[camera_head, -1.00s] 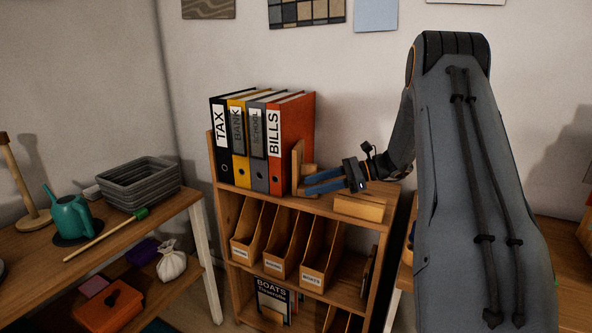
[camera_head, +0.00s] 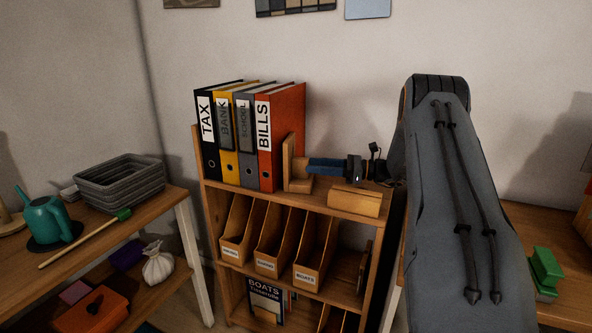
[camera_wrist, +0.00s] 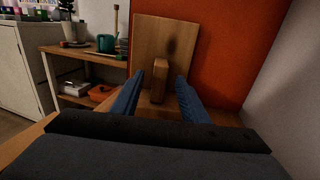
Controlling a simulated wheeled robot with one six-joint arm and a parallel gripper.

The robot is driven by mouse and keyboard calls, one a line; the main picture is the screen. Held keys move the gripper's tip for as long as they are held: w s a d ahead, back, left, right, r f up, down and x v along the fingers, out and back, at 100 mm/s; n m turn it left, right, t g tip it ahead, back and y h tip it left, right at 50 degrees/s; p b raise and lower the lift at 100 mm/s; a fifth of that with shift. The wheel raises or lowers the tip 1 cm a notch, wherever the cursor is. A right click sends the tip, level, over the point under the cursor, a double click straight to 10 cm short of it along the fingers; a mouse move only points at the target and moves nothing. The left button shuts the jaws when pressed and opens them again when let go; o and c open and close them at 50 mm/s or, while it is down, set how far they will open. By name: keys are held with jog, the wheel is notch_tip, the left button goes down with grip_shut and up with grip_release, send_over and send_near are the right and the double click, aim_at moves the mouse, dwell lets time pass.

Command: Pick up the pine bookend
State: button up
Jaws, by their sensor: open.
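The pine bookend (camera_head: 289,160) stands upright on the shelf top, its plate beside the orange BILLS binder (camera_head: 285,135). In the wrist view the bookend's plate (camera_wrist: 165,45) faces me, with a narrow upright wooden piece (camera_wrist: 159,82) in front of it. My gripper (camera_head: 310,168) comes in from the right, its blue fingers level at the bookend. In the wrist view the fingers of my gripper (camera_wrist: 158,84) are open, one on each side of the narrow piece, with gaps visible.
Black, yellow and grey binders (camera_head: 230,140) stand left of the orange one. A light wooden block (camera_head: 355,201) lies on the shelf top just in front of my gripper. The wall is close behind. Wooden magazine files (camera_head: 275,240) fill the shelf below.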

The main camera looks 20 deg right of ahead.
aim_at(304, 177)
jog(key=p+x, duration=0.1)
jog(key=x, duration=0.3)
jog(key=shift+w+a, duration=0.15)
jog(key=shift+a, duration=0.1)
grip_shut()
